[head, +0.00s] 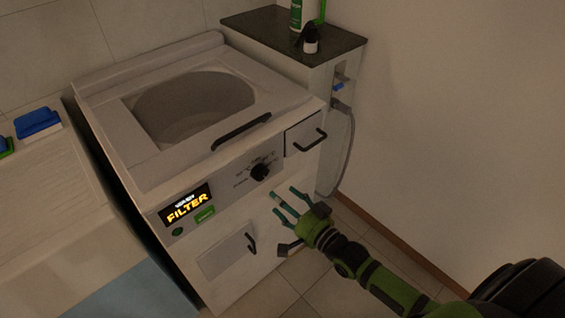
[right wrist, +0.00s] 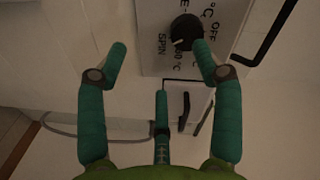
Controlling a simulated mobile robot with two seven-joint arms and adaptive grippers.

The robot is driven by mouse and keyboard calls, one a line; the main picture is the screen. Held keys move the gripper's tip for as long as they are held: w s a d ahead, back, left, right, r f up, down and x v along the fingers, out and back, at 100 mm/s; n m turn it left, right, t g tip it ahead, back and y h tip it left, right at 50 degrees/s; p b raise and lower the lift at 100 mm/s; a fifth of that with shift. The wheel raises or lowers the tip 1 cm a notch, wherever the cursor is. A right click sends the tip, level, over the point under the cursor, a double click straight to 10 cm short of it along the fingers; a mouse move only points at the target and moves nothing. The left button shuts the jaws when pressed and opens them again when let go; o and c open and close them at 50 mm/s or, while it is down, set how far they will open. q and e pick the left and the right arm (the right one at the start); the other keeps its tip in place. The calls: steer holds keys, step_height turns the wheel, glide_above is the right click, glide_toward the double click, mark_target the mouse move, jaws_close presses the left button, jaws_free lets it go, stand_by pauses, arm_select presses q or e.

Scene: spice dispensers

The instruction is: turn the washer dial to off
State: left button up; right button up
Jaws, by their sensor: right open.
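The black washer dial (head: 260,172) is on the front control panel of the white washer (head: 130,165), with small labels around it. In the right wrist view the dial (right wrist: 185,31) is close up, near the right fingertip. Its pale mark points down-left in that picture, towards the SPIN side; the OFF label (right wrist: 212,34) is to its right. My right gripper (head: 284,201) is open and empty in front of the panel, below and right of the dial in the head view. Its teal fingers (right wrist: 160,64) are spread in the wrist view. Contact with the dial cannot be told.
The lit display (head: 187,204) reads FILTER. A drawer with a black handle (head: 310,141) is right of the dial; a small door (head: 228,254) is below. A dark-topped cabinet (head: 260,30) holds bottles. A grey hose (head: 349,155) hangs beside it. Floor is clear at front.

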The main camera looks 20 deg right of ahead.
mark_target(262, 175)
steer(key=shift+m+t, duration=0.3)
steer(key=shift+t, duration=0.1)
steer(key=w+r, duration=0.1)
steer(key=w, duration=0.1)
steer(key=w+a+r, duration=0.1)
steer(key=w, duration=0.1)
steer(key=w+a+r, duration=0.1)
steer(key=w, duration=0.1)
steer(key=shift+a, duration=0.15)
steer(key=shift+w+a, duration=0.1)
steer(key=shift+w, duration=0.3)
steer(key=c, duration=1.2)
arm_select(q)
steer(key=s, duration=0.3)
steer(key=shift+g, duration=0.3)
arm_select(e)
steer(key=shift+o, duration=0.2)
